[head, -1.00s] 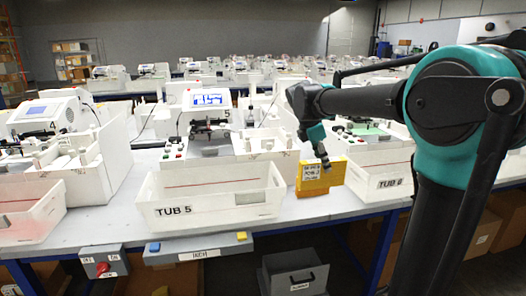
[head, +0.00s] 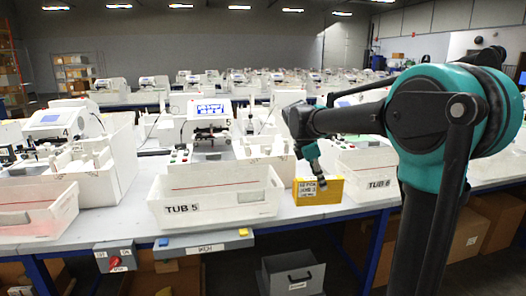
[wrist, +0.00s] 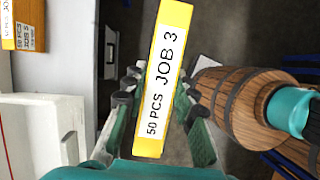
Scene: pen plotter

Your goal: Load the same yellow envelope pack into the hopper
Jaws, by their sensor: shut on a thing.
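The yellow envelope pack (head: 330,191) has a white label and hangs just right of the tub marked TUB 5 (head: 182,208), in front of the bench. In the wrist view the yellow pack (wrist: 163,75) reads "50 PCS JOB 3" and sits between the fingers of my gripper (wrist: 160,100). My gripper (head: 316,165) is shut on the pack from above in the head view. Machine 5 (head: 209,108) stands behind TUB 5, with white open-topped housing (head: 262,142) at its right. I cannot tell which part is the hopper.
TUB 6 (head: 380,184) stands right of the pack. A control bar (head: 205,244) lines the bench front, and a grey bin (head: 292,275) stands below. The wrist view shows a wooden barrel-like object (wrist: 232,105) and a labelled pack (wrist: 28,25) at upper left.

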